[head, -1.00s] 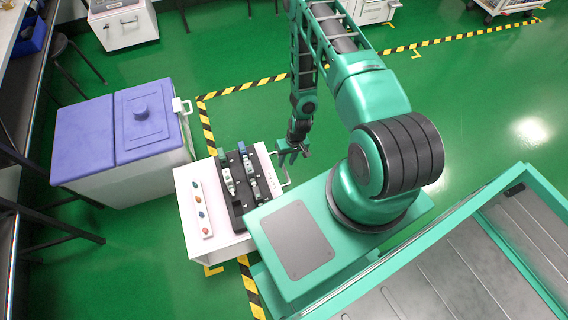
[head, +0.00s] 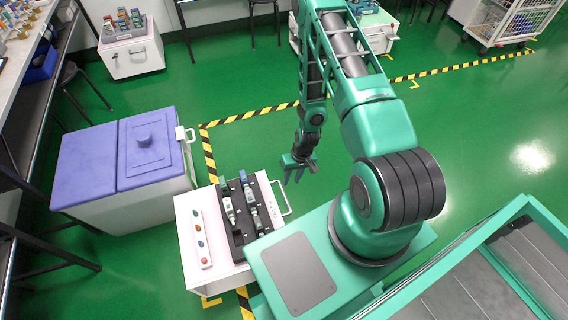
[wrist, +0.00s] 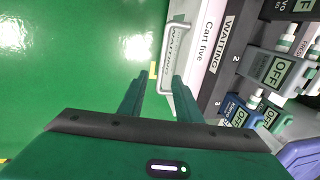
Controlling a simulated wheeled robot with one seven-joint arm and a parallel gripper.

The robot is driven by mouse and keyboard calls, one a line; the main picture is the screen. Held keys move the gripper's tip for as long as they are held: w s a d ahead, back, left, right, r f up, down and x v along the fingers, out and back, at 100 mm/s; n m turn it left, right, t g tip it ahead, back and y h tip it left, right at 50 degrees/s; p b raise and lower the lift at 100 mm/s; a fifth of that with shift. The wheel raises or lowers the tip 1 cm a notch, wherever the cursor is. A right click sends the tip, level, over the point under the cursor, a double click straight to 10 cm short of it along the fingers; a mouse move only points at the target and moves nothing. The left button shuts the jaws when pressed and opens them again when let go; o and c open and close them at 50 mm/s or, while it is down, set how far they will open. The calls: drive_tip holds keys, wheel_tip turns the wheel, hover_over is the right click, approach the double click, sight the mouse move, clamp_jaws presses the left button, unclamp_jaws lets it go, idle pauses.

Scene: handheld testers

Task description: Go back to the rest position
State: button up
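My gripper (head: 298,174) hangs from my arm in the head view, just right of a white cart (head: 208,273) and beside its handle. In the wrist view its two green fingers (wrist: 157,98) stand apart with nothing between them but green floor and part of the cart's handle. The cart carries a black rack (head: 243,218) with several handheld testers. In the wrist view a grey-blue tester (wrist: 277,72) with an OFF label and a smaller blue tester (wrist: 238,112) marked OFF show at the right. No tester is in my gripper.
The cart's handle (wrist: 171,58) is close to my fingers. A white bin with purple lids (head: 85,164) stands left of the cart. Open green floor (head: 480,120) lies to the right, with striped floor tape.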

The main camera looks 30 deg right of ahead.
drive_tip(key=w+d+r+h, duration=0.15)
drive_tip(key=d+r, duration=0.25)
drive_tip(key=r, duration=0.8)
drive_tip(key=w+d+r+h, duration=0.15)
drive_tip(key=d+r, duration=0.25)
drive_tip(key=r, duration=0.8)
drive_tip(key=s+d+r+m, duration=0.1)
drive_tip(key=s+r, duration=0.2)
drive_tip(key=r, duration=0.5)
drive_tip(key=s+d+r+m, duration=0.1)
drive_tip(key=s+d+r, duration=0.15)
drive_tip(key=r, duration=0.55)
drive_tip(key=s+a+r+m+y, duration=0.1)
drive_tip(key=s+a+r, duration=0.3)
drive_tip(key=s+r, duration=1)
drive_tip(key=s+m, duration=0.1)
drive_tip(key=s, duration=0.3)
drive_tip(key=shift+r+m, duration=0.3)
drive_tip(key=shift+r, duration=0.05)
drive_tip(key=shift+s+d, duration=0.1)
drive_tip(key=shift+s, duration=0.05)
